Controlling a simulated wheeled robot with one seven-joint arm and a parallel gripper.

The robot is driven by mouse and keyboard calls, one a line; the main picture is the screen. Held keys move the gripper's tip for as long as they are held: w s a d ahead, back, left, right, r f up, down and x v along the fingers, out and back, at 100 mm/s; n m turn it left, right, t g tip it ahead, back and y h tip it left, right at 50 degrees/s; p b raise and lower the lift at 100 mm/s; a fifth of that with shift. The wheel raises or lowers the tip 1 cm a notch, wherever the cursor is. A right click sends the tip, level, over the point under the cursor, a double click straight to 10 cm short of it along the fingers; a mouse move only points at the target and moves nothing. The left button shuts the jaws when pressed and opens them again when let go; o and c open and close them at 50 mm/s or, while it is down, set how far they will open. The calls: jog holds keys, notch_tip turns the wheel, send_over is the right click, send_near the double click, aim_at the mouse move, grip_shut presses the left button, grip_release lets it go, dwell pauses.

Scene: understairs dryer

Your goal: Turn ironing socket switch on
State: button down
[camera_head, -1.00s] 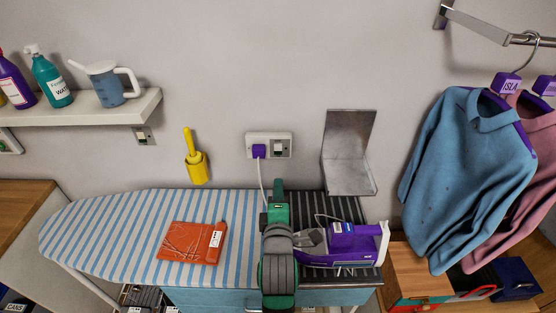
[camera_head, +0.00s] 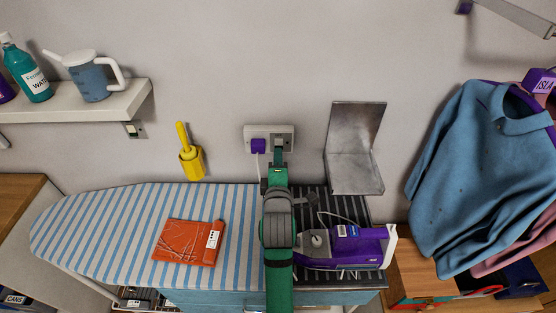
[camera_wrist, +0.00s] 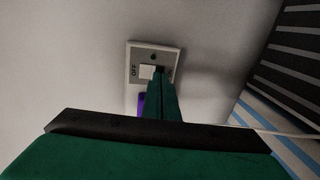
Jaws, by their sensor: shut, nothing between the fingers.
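The white double wall socket (camera_head: 256,131) is above the ironing board, with a purple plug (camera_head: 258,146) in its left side. In the wrist view, the socket plate (camera_wrist: 136,52) shows a pale switch rocker (camera_wrist: 146,72) with "OFF" on its left. The label on its right is mostly covered by my fingers. My gripper (camera_head: 278,148) is shut and empty, with its tips in front of the right part of the socket. In the wrist view, my gripper (camera_wrist: 160,74) is at the right part of the rocker. I cannot tell whether it touches or which way the rocker is pressed.
The striped ironing board (camera_head: 110,225) lies below, with an orange packet (camera_head: 185,243) on it and a purple iron (camera_head: 350,245) at its right end. A metal bracket (camera_head: 356,150) is right of the socket.

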jog(key=shift+w+d, duration=0.1)
jog(key=shift+w, duration=0.45)
jog(key=shift+w+f, duration=0.1)
jog(key=shift+f, duration=0.05)
jog(key=s+f, duration=0.1)
jog(key=s, duration=1.3)
jog(key=shift+f, duration=0.35)
